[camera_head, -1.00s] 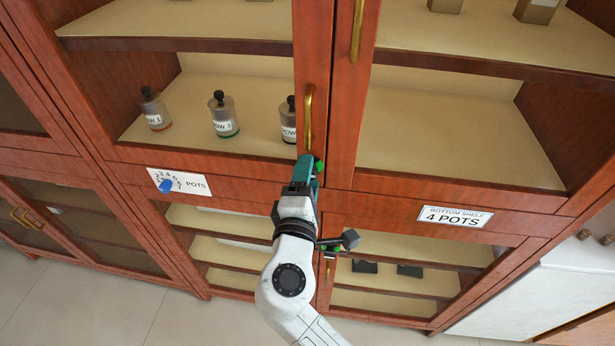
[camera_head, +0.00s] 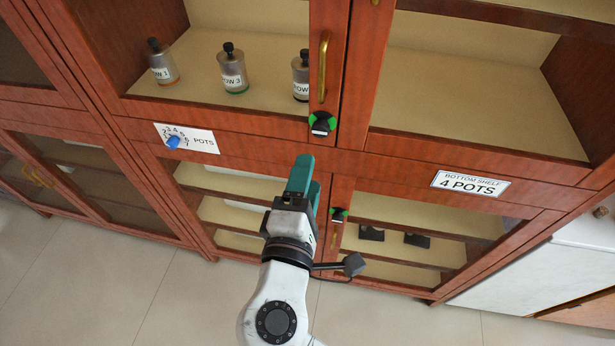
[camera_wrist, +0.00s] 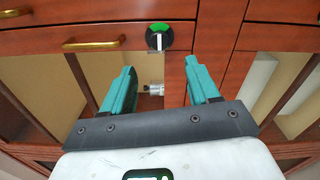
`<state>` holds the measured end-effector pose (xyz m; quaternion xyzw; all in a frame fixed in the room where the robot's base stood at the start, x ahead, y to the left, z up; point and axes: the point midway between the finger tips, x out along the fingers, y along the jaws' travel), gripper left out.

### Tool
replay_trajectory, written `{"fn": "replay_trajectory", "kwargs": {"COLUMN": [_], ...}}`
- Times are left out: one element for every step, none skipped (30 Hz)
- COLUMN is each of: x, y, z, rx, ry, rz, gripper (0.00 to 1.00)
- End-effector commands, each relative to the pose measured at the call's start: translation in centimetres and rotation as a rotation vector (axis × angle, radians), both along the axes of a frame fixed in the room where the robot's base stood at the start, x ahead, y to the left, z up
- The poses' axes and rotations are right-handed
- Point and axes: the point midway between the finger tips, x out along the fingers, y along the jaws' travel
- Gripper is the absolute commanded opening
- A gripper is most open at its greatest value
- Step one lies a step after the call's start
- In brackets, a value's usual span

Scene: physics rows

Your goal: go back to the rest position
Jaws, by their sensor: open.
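My gripper (camera_head: 302,174) has teal fingers and is in front of the wooden cabinet (camera_head: 262,139), below the upper shelf's left door handle. In the wrist view its two fingers (camera_wrist: 162,88) stand apart with nothing held between them. A black and green round latch (camera_head: 321,123) sits on the cabinet just above and to the right of my gripper, apart from it. The latch also shows beyond the fingers in the wrist view (camera_wrist: 159,37).
Several labelled bottles, one of them reading ROW 3 (camera_head: 232,70), stand on the upper left shelf. A second latch (camera_head: 338,214) is lower down. The floor (camera_head: 120,300) at left is clear.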

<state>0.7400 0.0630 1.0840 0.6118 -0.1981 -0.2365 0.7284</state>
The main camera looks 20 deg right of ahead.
Motion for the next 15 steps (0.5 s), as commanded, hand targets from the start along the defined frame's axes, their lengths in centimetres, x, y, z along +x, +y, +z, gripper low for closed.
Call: {"fn": "replay_trajectory", "kwargs": {"x": [0.0,0.0,0.0,0.0,0.0,0.0,0.0,0.0,0.0,0.0,-0.1,-0.2,-0.3,-0.6,-1.0], "y": [0.0,0.0,0.0,0.0,0.0,0.0,0.0,-0.1,-0.3,-0.6,-1.1,-2.0,-2.9,-4.0,-5.6], "z": [0.0,0.0,0.0,0.0,0.0,0.0,0.0,0.0,-0.2,-0.5,-0.8,-1.5,-2.2,-3.1,-4.6], "rx": [0.0,0.0,0.0,0.0,0.0,0.0,0.0,0.002,0.01,0.022,0.039,0.075,0.113,0.156,0.228], "ry": [0.0,0.0,0.0,0.0,0.0,0.0,0.0,0.001,0.005,0.01,0.018,0.032,0.045,0.064,0.09], "rz": [0.0,0.0,0.0,0.0,0.0,0.0,0.0,-0.001,-0.005,-0.011,-0.019,-0.036,-0.054,-0.074,-0.108], "gripper": [0.6,0.6,0.6,0.6,0.6,0.6,0.6,0.6,0.6,0.6,0.6,0.6,0.6,0.6,0.6]}}
